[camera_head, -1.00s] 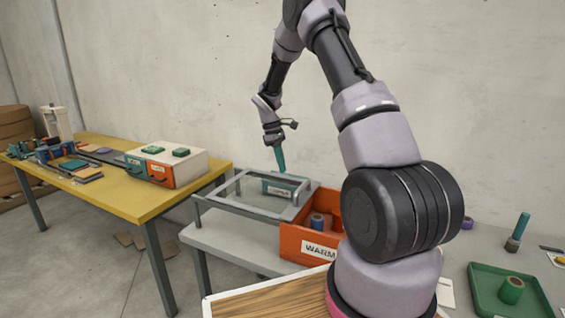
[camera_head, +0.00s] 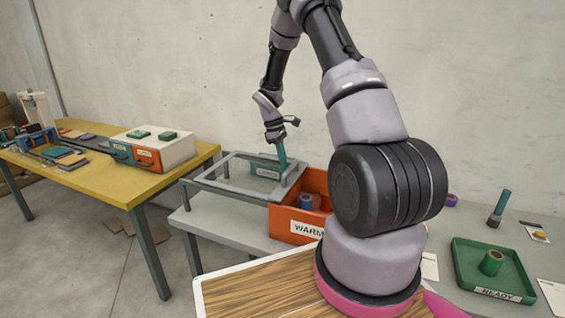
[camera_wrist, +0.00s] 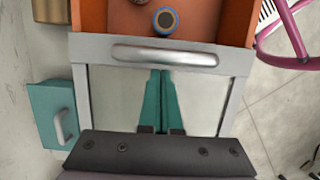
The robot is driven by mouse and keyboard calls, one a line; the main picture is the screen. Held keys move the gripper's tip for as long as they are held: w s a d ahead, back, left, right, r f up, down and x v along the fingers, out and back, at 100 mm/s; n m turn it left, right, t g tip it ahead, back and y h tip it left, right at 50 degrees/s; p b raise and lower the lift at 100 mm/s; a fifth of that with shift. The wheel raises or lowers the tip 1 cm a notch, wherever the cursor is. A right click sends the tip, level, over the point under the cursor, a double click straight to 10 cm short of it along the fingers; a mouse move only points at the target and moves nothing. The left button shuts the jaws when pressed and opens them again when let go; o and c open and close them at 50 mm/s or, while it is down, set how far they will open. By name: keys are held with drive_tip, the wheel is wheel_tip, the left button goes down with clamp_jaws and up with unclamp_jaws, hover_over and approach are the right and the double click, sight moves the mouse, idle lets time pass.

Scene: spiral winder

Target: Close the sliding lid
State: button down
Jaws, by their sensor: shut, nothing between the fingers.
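The sliding lid (camera_head: 222,194) is a clear pane in a grey frame. It sits slid out to the left of the orange box (camera_head: 290,226) marked WARM, leaving the box open. Its raised grey bar handle (camera_wrist: 165,55) runs along the edge nearest the box in the wrist view. My gripper (camera_head: 284,167) points down over the lid's box-side end. Its teal fingers (camera_wrist: 163,72) are together and empty, over the pane just short of the handle. I cannot tell whether they touch the lid.
Several spools, one of them blue-rimmed (camera_wrist: 165,19), are inside the box. A teal box with a handle (camera_wrist: 55,113) stands beside the lid. A green READY tray (camera_head: 492,268) is at the right. A yellow table (camera_head: 150,188) stands at the left.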

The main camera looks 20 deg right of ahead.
drive_tip(key=shift+s+d, duration=0.1)
drive_tip(key=s+d, duration=2.2)
drive_tip(key=shift+s+d, duration=0.25)
drive_tip(key=shift+s, duration=0.1)
drive_tip(key=w+a+r, duration=0.4)
drive_tip(key=r, duration=0.5)
drive_tip(key=shift+w+a, duration=0.35)
